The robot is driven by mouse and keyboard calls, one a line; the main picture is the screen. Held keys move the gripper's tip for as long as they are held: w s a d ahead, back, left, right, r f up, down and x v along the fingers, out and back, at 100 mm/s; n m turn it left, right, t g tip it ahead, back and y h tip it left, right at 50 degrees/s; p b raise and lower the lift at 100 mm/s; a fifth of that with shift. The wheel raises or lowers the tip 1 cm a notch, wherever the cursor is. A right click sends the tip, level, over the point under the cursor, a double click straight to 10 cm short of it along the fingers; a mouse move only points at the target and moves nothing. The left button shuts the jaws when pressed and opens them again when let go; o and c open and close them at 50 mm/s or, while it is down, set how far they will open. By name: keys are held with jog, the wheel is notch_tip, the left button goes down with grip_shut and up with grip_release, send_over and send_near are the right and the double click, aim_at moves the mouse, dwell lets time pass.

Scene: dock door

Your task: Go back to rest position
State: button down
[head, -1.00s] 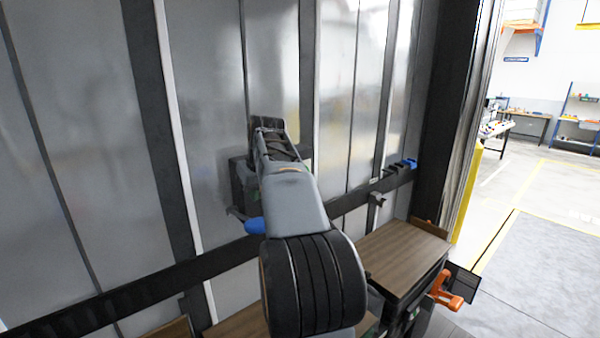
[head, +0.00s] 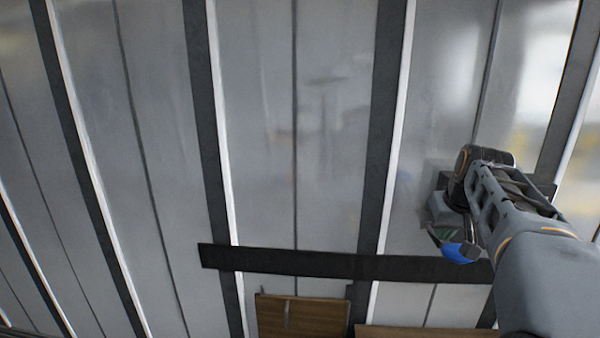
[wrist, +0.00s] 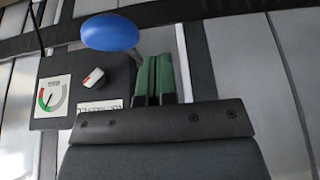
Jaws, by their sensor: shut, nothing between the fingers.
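My gripper (wrist: 155,80) shows in the wrist view as two green fingers pressed together, shut and empty. In the head view my arm enters from the right and its end is mostly hidden behind my own links. A dark box (wrist: 85,92) on the wall lies just left of the fingers in the wrist view, with a dial gauge and a small red-and-white switch on its face. A blue rounded handle (wrist: 110,32) is just above left of the fingertips. It also shows in the head view (head: 460,252), below my wrist. I cannot tell whether the fingers touch it.
A ribbed grey metal wall (head: 300,130) fills the head view. A black horizontal rail (head: 300,262) crosses it. Brown wooden surfaces (head: 300,312) show at the bottom. The wall left of my arm is clear of objects.

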jog(key=s+a+f+n+b, duration=0.1)
jog(key=s+a+f+b, duration=0.2)
jog(key=s+a+f, duration=1.2)
notch_tip(320, 180, down, 4)
jog(key=shift+s+a+r+y, duration=0.25)
jog(key=shift+s+a+y, duration=0.05)
jog(key=shift+a, duration=0.25)
dwell(0.7)
